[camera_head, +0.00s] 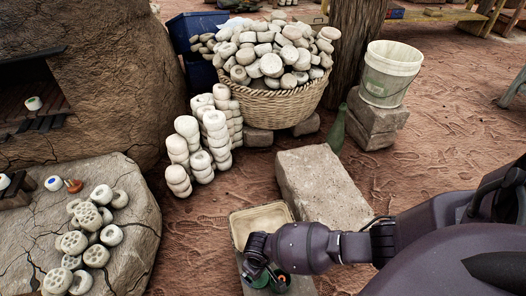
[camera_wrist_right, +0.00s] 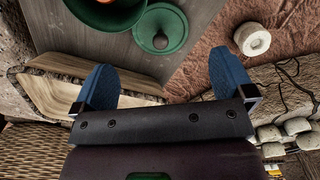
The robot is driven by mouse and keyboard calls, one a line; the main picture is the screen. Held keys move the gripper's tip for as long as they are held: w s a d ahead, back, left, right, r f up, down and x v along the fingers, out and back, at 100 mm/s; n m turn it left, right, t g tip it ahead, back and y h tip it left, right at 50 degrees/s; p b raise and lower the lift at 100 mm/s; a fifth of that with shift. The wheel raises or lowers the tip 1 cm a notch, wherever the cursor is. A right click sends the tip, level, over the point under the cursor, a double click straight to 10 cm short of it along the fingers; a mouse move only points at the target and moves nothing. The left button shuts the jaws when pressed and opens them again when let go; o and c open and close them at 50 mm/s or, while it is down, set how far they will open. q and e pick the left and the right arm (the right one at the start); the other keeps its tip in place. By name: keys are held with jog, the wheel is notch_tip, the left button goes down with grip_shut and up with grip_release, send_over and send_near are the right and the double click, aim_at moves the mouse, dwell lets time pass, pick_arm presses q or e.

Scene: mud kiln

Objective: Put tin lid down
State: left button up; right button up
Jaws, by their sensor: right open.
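A green tin lid (camera_wrist_right: 174,42), round with a brownish centre, lies on a grey board (camera_wrist_right: 60,38) in the right wrist view. A green tin (camera_wrist_right: 128,15) with an orange inside stands beside it, cut by the top edge. My right gripper (camera_wrist_right: 160,62) is open, its two blue fingers spread with nothing between them. The lid is apart from the fingers, beyond their tips. In the head view my right gripper (camera_head: 262,276) is over the board at the bottom, mostly hidden by its wrist; green bits show beside it. My left gripper is in neither view.
A shallow tan tray (camera_head: 258,217) lies just behind the gripper, with a pale stone block (camera_head: 322,185) beyond it. A cracked rock slab (camera_head: 135,225) with several white discs is at left. A full basket (camera_head: 275,103) and bucket (camera_head: 390,73) stand farther back.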

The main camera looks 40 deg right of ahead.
jog(key=shift+r+p, duration=1.05)
jog(key=shift+r, duration=1.85)
